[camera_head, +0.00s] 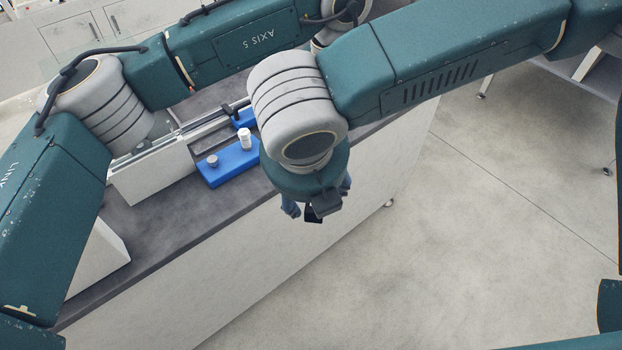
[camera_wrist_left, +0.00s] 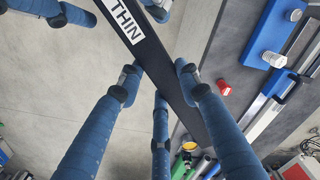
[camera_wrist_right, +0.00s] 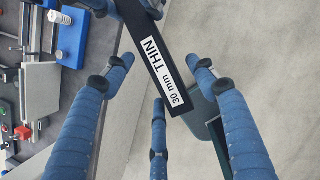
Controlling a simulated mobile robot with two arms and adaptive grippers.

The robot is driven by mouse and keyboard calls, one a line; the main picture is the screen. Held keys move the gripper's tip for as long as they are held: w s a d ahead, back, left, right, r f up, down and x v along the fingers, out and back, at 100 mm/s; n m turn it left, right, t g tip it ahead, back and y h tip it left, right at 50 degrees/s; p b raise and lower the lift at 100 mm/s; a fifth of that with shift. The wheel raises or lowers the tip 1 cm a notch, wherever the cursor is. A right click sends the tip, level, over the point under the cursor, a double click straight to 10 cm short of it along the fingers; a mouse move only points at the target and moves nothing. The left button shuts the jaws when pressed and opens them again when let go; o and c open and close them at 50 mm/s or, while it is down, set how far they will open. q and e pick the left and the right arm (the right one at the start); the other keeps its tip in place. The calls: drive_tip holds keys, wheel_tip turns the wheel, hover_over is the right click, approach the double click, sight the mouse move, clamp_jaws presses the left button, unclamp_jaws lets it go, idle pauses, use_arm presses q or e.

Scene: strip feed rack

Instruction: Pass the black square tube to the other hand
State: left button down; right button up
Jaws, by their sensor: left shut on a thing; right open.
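The black square tube (camera_wrist_left: 160,62), with a white label reading THIN, runs diagonally through the left wrist view. My left gripper (camera_wrist_left: 158,82) is shut on it. In the right wrist view the tube (camera_wrist_right: 146,40) comes down from the top, its label reading 30 mm THIN and its near end among my right fingers. My right gripper (camera_wrist_right: 160,78) is open, with fingers on either side of the tube's labelled end. Left gripper fingers show at the top of that view. In the head view my right gripper (camera_head: 316,203) hangs under its wrist; the left gripper is hidden there.
A dark counter (camera_head: 165,228) stands below left with a white-walled rack (camera_head: 155,175). A red cap (camera_wrist_left: 223,87) shows in the left wrist view. Open floor (camera_head: 480,200) lies right.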

drive_tip(key=shift+f, duration=0.1)
drive_tip(key=c, duration=1.4)
use_arm(q)
drive_tip(key=c, duration=1.1)
unclamp_jaws()
use_arm(e)
clamp_jaws()
